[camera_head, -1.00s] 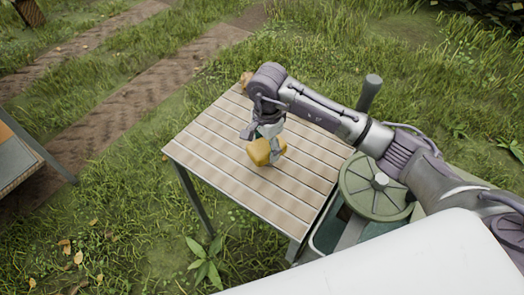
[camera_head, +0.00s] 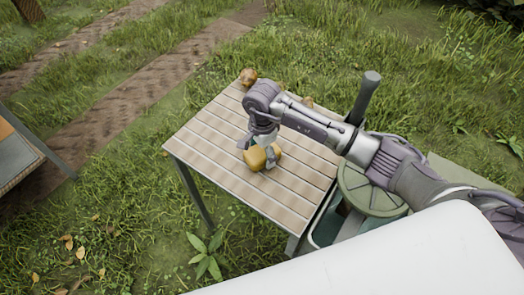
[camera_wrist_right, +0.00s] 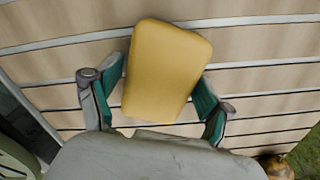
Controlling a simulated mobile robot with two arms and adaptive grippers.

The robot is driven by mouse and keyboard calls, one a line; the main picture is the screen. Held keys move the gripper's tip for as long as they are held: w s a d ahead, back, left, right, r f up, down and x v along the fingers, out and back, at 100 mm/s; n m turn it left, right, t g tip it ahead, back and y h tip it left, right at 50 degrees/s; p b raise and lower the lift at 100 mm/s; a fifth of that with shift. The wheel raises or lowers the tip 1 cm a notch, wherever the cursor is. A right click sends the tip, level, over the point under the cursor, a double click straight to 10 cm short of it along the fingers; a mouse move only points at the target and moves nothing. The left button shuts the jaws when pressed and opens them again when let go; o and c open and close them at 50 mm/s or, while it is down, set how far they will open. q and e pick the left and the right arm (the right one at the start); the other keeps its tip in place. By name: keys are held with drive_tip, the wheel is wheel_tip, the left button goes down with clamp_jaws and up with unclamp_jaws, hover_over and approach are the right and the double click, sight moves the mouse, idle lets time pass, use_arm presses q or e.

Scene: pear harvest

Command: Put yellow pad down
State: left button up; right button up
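The yellow pad (camera_head: 258,160) is a thick rounded block over the slatted wooden table (camera_head: 215,130). My right gripper (camera_head: 262,151) points down at it from above. In the right wrist view, the yellow pad (camera_wrist_right: 166,70) lies between the two green-lined fingers of the right gripper (camera_wrist_right: 160,85), with a finger against each side. The pad is at or just above the slats; I cannot tell if it touches them. My left gripper is not in view.
A brown pear (camera_head: 248,76) sits at the table's far corner; another brownish item (camera_head: 308,101) is near the far edge. A round green lidded machine with a dark handle (camera_head: 369,95) stands at the table's right. The table's left and near slats are bare.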

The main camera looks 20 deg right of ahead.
sight(262, 151)
drive_tip(key=shift+o, duration=0.3)
drive_tip(key=shift+r, duration=0.2)
drive_tip(key=shift+w+r, duration=0.1)
drive_tip(key=shift+r, duration=0.25)
wheel_tip(262, 151, up, 11)
drive_tip(key=b, duration=0.2)
drive_tip(key=shift+r, duration=0.15)
